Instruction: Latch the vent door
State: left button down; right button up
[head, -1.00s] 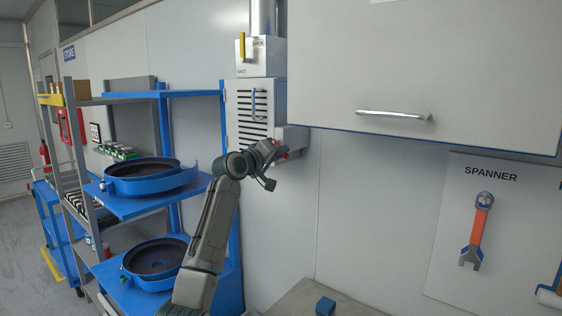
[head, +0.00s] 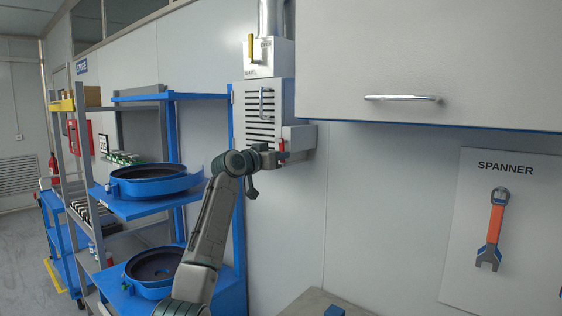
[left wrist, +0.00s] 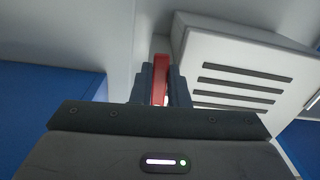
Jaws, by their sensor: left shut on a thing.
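My left gripper (head: 276,158) is at this lever, below the door's right side. In the left wrist view, its two dark fingers (left wrist: 160,88) are shut on the red lever (left wrist: 161,64), with the slotted door (left wrist: 242,75) to the right. The gripper partly hides the lever. My right gripper is out of view.
A blue rack (head: 140,208) with round blue pans stands left of my arm. A white cabinet (head: 430,60) with a bar handle overhangs at the upper right. A spanner board (head: 465,270) hangs at the right. The wall between is bare.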

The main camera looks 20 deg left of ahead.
pick_arm(q)
jog(key=shift+a+m, duration=0.2)
jog(key=shift+m, duration=0.3)
jog(key=c, duration=1.4)
grip_release()
jog(key=b+v, duration=0.5)
jog(key=v, duration=0.5)
jog(key=shift+s+a, duration=0.2)
jog(key=shift+s, duration=0.15)
